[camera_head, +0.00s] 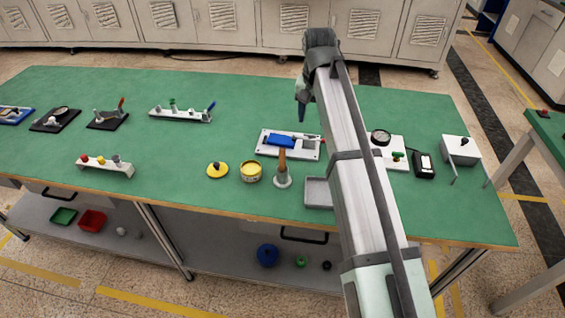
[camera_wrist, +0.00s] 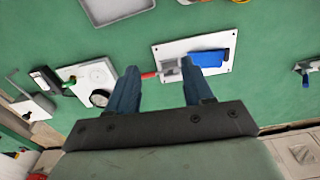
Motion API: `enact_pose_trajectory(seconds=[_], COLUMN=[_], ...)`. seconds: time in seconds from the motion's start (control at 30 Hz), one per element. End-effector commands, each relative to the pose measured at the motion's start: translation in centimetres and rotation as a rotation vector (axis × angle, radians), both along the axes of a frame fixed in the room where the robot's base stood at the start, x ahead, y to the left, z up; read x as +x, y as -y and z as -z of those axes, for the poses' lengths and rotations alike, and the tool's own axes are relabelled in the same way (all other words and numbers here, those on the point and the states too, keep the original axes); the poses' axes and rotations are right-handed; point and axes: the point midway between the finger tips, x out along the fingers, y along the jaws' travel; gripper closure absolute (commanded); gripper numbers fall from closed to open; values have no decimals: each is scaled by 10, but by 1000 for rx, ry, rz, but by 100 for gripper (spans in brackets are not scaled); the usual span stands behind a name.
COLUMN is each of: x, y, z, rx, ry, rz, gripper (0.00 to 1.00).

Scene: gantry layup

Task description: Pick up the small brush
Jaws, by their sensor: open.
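An upright piece with a brown wooden handle (camera_head: 282,161) and a grey lower end stands on the green table right of the yellow tin; it looks like the small brush, but I cannot make out bristles.
A yellow tin (camera_head: 251,173) and its yellow lid (camera_head: 217,171) are left of the handled piece. A grey tray (camera_head: 318,193) lies to its right, partly behind my arm. A gauge (camera_head: 380,137), a black meter (camera_head: 424,164) and a white box (camera_head: 461,150) stand farther right.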

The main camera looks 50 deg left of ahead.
Motion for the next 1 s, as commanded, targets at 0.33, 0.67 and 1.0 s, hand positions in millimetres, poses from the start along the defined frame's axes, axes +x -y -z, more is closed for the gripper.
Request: enact_pose_trajectory(seconds=[0.33, 0.67, 1.0], x=[-91, -95, -94], y=[-16, -16, -16], z=[-18, 22, 64], rx=[-38, -42, -40], ry=[-25, -27, -26], rz=[-32, -32, -32], gripper=[49, 49, 49])
